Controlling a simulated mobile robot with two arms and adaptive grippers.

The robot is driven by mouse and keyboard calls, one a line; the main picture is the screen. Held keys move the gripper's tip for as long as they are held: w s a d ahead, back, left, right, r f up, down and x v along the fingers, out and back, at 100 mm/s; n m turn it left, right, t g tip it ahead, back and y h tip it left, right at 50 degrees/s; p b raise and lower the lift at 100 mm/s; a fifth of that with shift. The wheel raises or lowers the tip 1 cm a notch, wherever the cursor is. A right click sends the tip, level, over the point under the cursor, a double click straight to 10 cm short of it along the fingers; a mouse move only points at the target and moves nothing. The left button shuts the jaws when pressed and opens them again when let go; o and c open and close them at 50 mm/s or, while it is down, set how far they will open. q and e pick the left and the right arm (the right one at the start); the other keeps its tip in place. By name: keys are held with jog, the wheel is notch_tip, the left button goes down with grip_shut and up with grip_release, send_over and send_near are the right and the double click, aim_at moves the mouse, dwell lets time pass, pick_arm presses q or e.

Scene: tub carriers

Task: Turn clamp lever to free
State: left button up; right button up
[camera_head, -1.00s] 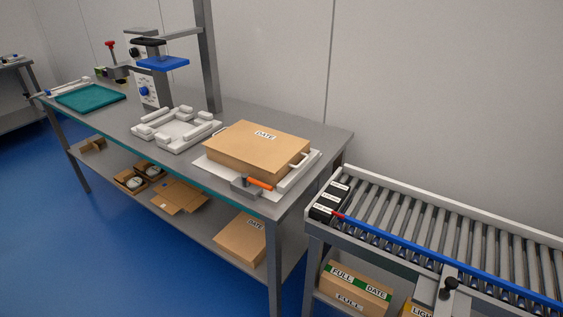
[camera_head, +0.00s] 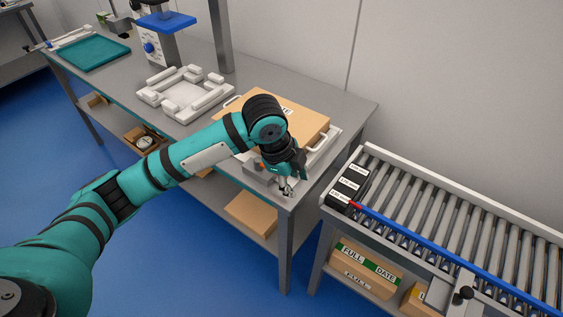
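My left gripper (camera_head: 287,190) points down at the near right corner of the bench, beside the clamp (camera_head: 256,173). Its fingers are small here, and I cannot tell whether they are open, shut, or touching the lever. The orange clamp lever is mostly hidden behind my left arm and wrist; only a small orange bit (camera_head: 260,163) shows. The cardboard box (camera_head: 309,129) marked DATE sits in the white fixture (camera_head: 327,150) behind the wrist, partly covered by it. My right gripper is not in view.
A white empty frame (camera_head: 185,92) and a teal tray (camera_head: 94,53) lie farther left on the grey bench (camera_head: 120,90). A blue-topped press (camera_head: 165,24) stands at the back. A roller conveyor (camera_head: 440,215) with black blocks (camera_head: 347,187) at its end stands close on the right.

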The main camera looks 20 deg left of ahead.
pick_arm(q)
jog(key=w+a+r+m+y, duration=0.2)
jog(key=w+a+r, duration=0.3)
jog(key=a+r, duration=0.4)
jog(key=p+x, duration=0.1)
jog(key=x, duration=0.4)
jog(key=d+p+x, duration=0.1)
jog(key=x, duration=0.4)
jog(key=d+p+x, duration=0.1)
jog(key=x, duration=0.5)
jog(key=shift+s, duration=0.2)
jog(key=shift+c, duration=0.6)
grip_shut()
